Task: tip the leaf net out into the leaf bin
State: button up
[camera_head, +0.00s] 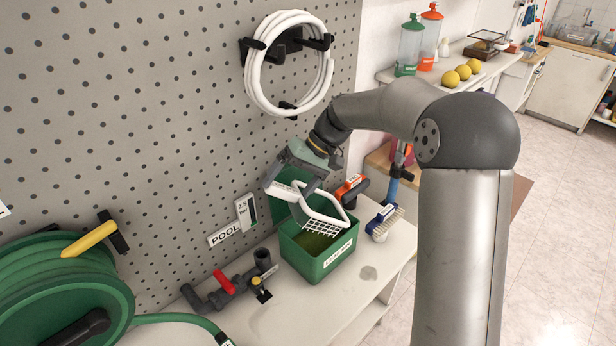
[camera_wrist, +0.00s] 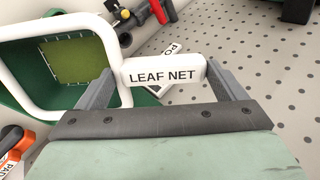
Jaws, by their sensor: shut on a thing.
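My gripper (camera_head: 290,178) is shut on the white handle of the leaf net (camera_head: 323,206). In the wrist view the handle (camera_wrist: 164,78) reads LEAF NET and lies between the two fingers. The net's white frame and mesh are tilted over the green leaf bin (camera_head: 318,268), with the mesh partly down in its opening. In the wrist view the white frame ring (camera_wrist: 113,40) overlaps the bin, and a yellow-green surface shows through it. No leaves can be made out on the mesh.
Pipes with a red-handled valve (camera_head: 224,281) stand left of the bin. An orange-headed tool (camera_head: 352,187) and a blue-and-white brush (camera_head: 384,219) are to its right. A green hose reel (camera_head: 60,290) is at the far left. The pegboard (camera_head: 150,130) stands close behind.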

jog(key=a+f+h, duration=0.1)
jog(key=f+h, duration=0.1)
jog(key=s+a+f+t+h+b, duration=0.1)
jog(key=a+f+h, duration=0.1)
jog(key=f, duration=0.1)
jog(key=a+f+t+h+b, duration=0.1)
jog(key=f+h, duration=0.1)
jog(key=shift+s+a+f, duration=0.15)
jog(key=shift+s+a, duration=0.15)
jog(key=shift+a, duration=0.05)
jog(key=shift+f+t+h+b, duration=0.35)
jog(key=shift+f+h, duration=0.2)
jog(key=shift+h, duration=0.15)
